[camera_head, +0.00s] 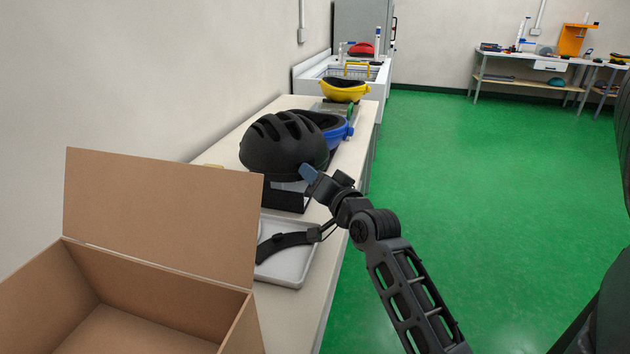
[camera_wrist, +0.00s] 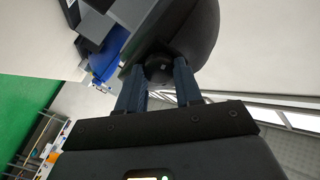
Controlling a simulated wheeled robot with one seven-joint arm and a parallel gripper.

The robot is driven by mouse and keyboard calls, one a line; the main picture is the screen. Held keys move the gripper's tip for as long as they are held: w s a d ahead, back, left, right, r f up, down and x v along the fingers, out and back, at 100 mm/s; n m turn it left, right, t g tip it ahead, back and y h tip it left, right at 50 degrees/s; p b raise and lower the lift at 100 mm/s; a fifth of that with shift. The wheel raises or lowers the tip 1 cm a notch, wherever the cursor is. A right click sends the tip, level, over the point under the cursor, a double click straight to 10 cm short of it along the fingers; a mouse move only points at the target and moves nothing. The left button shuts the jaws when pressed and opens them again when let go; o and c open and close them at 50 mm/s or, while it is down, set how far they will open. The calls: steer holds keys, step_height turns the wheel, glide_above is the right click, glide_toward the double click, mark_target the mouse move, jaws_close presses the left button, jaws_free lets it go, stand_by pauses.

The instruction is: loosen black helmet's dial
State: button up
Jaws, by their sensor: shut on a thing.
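The black helmet (camera_head: 283,145) sits on a dark stand (camera_head: 287,194) on the long bench, its vented shell upward. In the wrist view the helmet (camera_wrist: 204,30) fills the upper middle. Its round black dial (camera_wrist: 158,68) lies between my two blue fingertips. My gripper (camera_wrist: 159,84) is shut on the dial, one finger on each side. In the head view my gripper (camera_head: 308,173) reaches the helmet's lower right side, and the dial is hidden there.
An open cardboard box (camera_head: 160,215) stands at the near left. A blue helmet (camera_head: 335,130) and a yellow helmet (camera_head: 344,90) stand farther back. Green floor is clear at right.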

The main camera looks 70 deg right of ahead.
steer(key=shift+w+a+r+n+p, duration=0.1)
steer(key=shift+n+p, duration=0.1)
steer(key=shift+n, duration=3.1)
steer(key=shift+a+n+p, duration=0.1)
steer(key=shift+n+p, duration=0.05)
steer(key=shift+n, duration=3.15)
steer(key=shift+d, duration=0.1)
steer(key=o, duration=1.1)
steer(key=shift+c, duration=0.2)
